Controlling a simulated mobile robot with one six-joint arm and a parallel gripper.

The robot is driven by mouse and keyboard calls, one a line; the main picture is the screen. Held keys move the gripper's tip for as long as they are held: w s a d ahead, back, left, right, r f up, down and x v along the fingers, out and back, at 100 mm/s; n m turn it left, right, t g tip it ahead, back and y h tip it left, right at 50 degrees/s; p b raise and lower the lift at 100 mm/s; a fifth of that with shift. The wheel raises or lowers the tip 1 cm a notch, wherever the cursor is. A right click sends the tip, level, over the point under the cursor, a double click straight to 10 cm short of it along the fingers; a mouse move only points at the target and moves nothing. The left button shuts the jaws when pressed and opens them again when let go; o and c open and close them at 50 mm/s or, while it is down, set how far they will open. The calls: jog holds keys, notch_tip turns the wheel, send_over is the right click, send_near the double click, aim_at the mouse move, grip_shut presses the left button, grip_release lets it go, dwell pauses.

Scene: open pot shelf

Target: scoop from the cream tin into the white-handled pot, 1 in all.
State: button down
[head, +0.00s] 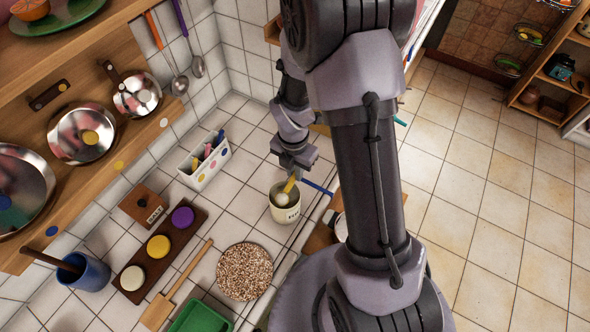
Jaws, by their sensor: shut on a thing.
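The cream tin (285,214) stands on the white tiled counter near its right edge, with dark lettering on its front. My gripper (292,172) is just above the tin, shut on the yellow handle of a scoop (290,184). The scoop points down into the tin's mouth. Its pale lower end shows inside the rim, but I cannot tell whether it carries anything. I cannot make out a white handle on any pot. Steel pans stand on the wooden shelf at left, including a small one (138,95) and a middle one (82,136). My arm hides part of the counter edge.
A white utensil box (204,162), a board with purple, yellow and white discs (133,279), a speckled round mat (244,272), a wooden spatula (155,312), a green tray (200,318) and a blue cup (86,272) crowd the counter. Open floor lies at right.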

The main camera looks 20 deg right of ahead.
notch_tip(320, 180, up, 8)
jog(key=p, duration=0.7)
jog(key=shift+f, duration=0.1)
